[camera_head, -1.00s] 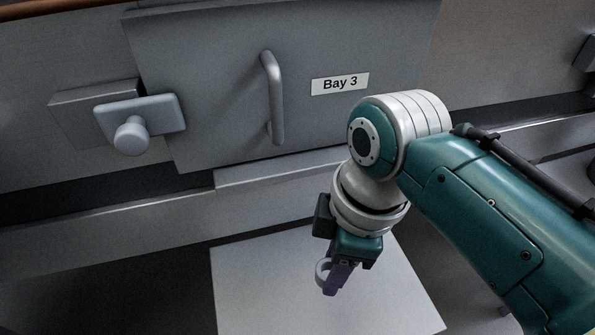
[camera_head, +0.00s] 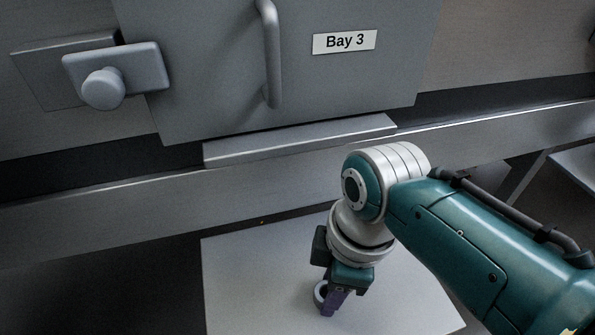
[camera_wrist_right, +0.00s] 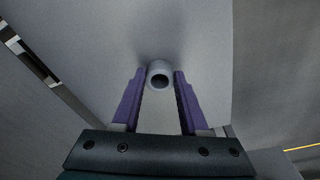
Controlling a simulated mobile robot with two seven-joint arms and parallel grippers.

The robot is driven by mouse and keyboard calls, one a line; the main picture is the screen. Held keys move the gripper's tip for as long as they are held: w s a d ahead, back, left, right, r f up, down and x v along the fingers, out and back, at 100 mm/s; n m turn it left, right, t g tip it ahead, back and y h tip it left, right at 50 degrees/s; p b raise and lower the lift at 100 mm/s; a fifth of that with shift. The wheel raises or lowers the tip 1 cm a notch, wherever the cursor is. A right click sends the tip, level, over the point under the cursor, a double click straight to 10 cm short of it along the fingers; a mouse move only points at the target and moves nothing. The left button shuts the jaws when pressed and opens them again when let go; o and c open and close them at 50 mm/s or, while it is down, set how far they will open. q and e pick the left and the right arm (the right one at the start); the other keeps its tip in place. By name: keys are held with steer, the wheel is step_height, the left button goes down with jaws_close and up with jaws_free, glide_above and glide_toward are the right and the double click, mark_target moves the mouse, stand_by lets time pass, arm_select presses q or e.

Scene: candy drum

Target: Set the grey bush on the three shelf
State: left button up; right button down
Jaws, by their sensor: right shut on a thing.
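The grey bush (camera_wrist_right: 159,73) is a small hollow cylinder between the purple fingertips of my right gripper (camera_wrist_right: 159,78) in the right wrist view. In the head view the bush (camera_head: 319,291) shows as a pale ring at the left side of my right gripper (camera_head: 329,300). That gripper is shut on it and points down over a light grey shelf plate (camera_head: 245,275) below the Bay 3 door. I cannot tell whether the bush touches the plate. My left gripper is out of view.
The grey Bay 3 door (camera_head: 210,70) has a vertical handle (camera_head: 270,55) and a white label (camera_head: 344,42). A knob on a block (camera_head: 105,88) sticks out at its left. A metal rail (camera_head: 130,215) runs behind the plate. Much of the plate is bare.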

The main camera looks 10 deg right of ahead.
steer(key=shift+c, duration=2.2)
jaws_free()
steer(key=shift+f, duration=0.1)
step_height(320, 180, up, 12)
steer(key=d+p, duration=0.1)
steer(key=p, duration=0.7)
steer(key=s+d+r+m+t, duration=0.1)
steer(key=s+d+r+m, duration=0.2)
steer(key=s, duration=0.4)
steer(key=s+d+r+m+t+h, duration=0.1)
steer(key=s+d+r+m+t, duration=0.1)
steer(key=s+d+r+m, duration=0.2)
step_height(320, 180, up, 2)
steer(key=s+m, duration=0.2)
steer(key=m, duration=0.2)
steer(key=shift+s+m, duration=0.3)
steer(key=shift+s, duration=0.05)
steer(key=shift+r, duration=0.2)
